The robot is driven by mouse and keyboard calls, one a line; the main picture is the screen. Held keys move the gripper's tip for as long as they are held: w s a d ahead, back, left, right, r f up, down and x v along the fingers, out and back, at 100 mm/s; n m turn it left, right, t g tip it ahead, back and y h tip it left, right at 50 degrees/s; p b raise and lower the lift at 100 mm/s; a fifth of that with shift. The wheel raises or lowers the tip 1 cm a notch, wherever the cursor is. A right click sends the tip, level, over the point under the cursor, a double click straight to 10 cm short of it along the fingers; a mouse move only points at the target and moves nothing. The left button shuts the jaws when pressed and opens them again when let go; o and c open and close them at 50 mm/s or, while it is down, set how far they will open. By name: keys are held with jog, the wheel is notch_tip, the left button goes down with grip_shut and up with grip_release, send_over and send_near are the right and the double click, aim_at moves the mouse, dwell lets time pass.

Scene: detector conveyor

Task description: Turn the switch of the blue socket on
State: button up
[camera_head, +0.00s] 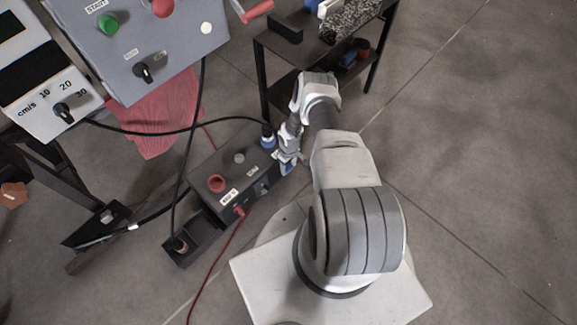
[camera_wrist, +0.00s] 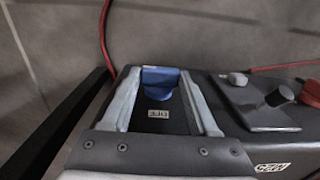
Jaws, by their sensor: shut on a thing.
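The blue switch (camera_wrist: 161,84) sits on the side of the dark socket box (camera_head: 211,165), with a small white label (camera_wrist: 158,113) beside it, its upside-down text seeming to read OFF. My gripper (camera_wrist: 163,75) is shut on the switch, one pale finger on each side of it. In the head view my gripper (camera_head: 287,160) is at the right end of the box, and its fingers hide most of the switch. The blue socket (camera_head: 268,140) is on top of the box beside my gripper, with a black cable plugged in.
A red socket (camera_head: 217,183) and a grey one are also on the box. A second, dark switch (camera_wrist: 278,97) lies right of my fingers in the wrist view. A black shelf table (camera_head: 262,75) stands close behind my arm. A control panel (camera_head: 140,45) is at upper left.

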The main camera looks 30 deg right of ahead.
aim_at(289, 168)
jog(key=o, duration=1.4)
notch_tip(289, 168, up, 17)
jog(key=p, duration=0.7)
jog(key=shift+d+r, duration=0.15)
jog(key=shift+r, duration=0.05)
